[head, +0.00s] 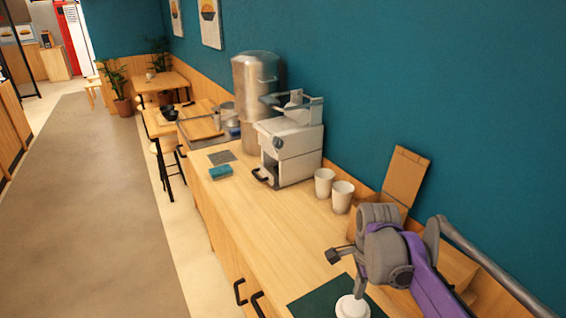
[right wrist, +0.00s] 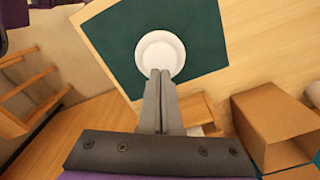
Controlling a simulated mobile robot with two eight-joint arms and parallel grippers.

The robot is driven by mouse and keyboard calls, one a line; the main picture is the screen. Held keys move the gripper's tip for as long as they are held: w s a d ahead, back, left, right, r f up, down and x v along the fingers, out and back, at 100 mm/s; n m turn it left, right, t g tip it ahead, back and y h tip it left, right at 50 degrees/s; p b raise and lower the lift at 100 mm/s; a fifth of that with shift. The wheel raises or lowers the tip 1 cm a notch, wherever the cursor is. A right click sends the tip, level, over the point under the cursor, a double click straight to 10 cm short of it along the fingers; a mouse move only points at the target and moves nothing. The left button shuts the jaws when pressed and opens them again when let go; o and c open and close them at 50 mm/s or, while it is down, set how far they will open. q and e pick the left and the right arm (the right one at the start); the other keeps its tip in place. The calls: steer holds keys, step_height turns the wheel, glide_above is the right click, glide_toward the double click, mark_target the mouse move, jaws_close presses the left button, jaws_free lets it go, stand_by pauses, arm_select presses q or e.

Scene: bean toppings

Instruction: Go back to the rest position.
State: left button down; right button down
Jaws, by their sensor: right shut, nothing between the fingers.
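My right gripper (head: 358,288) is at the lower right of the head view, above the counter. In the right wrist view its two fingers (right wrist: 160,74) are together with nothing between them. Their tips overlap the near edge of a white round bowl (right wrist: 160,50) in that view; I cannot tell whether they touch it. The bowl also shows at the bottom of the head view (head: 352,308), partly cut off by the frame. It sits on a dark green mat (right wrist: 205,35). My left gripper is not in view.
The wooden counter (head: 255,205) runs away from me along a teal wall. An open cardboard box (head: 405,178) is beside my right arm. Two white cups (head: 333,190), a grey machine (head: 292,150) and a metal urn (head: 255,85) stand farther back. The floor at left is clear.

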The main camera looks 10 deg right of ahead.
steer(key=s+a+f+n+t, duration=0.2)
steer(key=s+a+f+n, duration=0.1)
steer(key=s+n, duration=0.4)
steer(key=s+a+f+n+t, duration=0.3)
steer(key=s+n, duration=0.4)
steer(key=n, duration=0.5)
steer(key=shift+a+f+t, duration=0.15)
steer(key=shift+a+t, duration=0.15)
steer(key=shift+a, duration=0.05)
steer(key=shift+s, duration=0.1)
